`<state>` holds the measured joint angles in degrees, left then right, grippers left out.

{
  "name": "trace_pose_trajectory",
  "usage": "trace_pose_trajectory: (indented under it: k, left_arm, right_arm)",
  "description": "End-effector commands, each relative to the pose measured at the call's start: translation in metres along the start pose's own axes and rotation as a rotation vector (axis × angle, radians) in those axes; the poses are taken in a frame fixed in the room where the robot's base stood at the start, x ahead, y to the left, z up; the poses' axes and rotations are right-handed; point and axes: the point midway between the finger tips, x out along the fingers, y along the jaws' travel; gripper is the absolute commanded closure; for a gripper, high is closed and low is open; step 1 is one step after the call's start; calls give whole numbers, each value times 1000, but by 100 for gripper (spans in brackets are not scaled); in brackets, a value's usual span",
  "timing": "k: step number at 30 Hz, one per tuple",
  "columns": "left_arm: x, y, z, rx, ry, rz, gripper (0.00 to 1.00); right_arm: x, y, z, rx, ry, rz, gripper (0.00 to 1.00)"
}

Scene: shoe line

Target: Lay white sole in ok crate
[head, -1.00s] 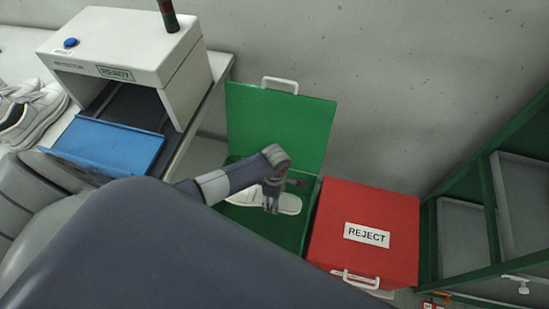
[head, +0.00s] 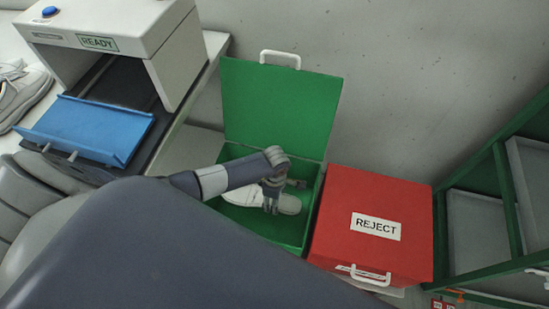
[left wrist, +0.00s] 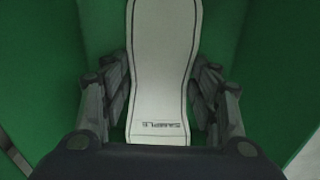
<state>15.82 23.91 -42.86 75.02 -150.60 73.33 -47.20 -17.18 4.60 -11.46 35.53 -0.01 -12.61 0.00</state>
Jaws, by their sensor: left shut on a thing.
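The white sole (head: 251,214) is inside the open green crate (head: 281,237) in the head view. My left gripper (head: 271,199) reaches down into this crate and is shut on the sole. In the left wrist view the sole (left wrist: 162,62) lies between the fingers of my left gripper (left wrist: 163,85), with dark print near its close end and green crate walls around it. Whether the sole touches the crate floor cannot be told. My right gripper is not in view.
The crate's green lid (head: 278,105) stands open at the back. A shut red REJECT crate (head: 335,215) stands right beside it. At left are a white machine marked READY (head: 128,35), a blue tray (head: 88,128) and white shoes (head: 22,92). A green rack (head: 505,185) stands at right.

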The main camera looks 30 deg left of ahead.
Motion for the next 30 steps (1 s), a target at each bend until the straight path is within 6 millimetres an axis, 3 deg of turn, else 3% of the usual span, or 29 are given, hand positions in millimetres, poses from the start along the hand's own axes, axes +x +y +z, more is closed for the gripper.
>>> trace_pose_trajectory:
  k: [1, 12, 28, 29, 30]
  left_arm:
    - [10, 1, 0, 0, 0, 1, 75]
    - [42, 1, 0, -1, 0, 2, 75]
    - [48, 1, 0, -1, 0, 1, 75]
    - [48, 1, 0, -1, 0, 1, 40]
    - [48, 1, 0, -1, 0, 1, 31]
  right_arm:
    - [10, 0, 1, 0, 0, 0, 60]
    - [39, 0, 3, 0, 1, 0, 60]
    - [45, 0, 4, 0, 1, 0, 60]
    - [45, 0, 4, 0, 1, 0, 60]
    - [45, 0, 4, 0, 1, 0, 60]
